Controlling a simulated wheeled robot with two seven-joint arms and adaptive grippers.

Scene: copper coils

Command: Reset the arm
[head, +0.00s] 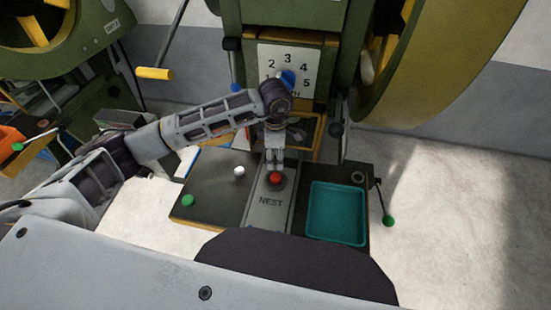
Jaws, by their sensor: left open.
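My left arm comes in from the left and bends down at the wrist over the machine's bench. My left gripper (275,166) points downward just above or at a red button (275,178) on the grey NEST plate (268,208). I cannot tell whether the fingertips touch the button. I see nothing held in the gripper. My right gripper is out of view. No copper coil can be made out in this view.
The bench has a teal tray (337,212) at right, a white knob (239,171) and a green knob (188,200) at left. A blue dial (288,78) on a numbered panel stands behind. A green-tipped lever (388,219) juts out right. Open floor lies right.

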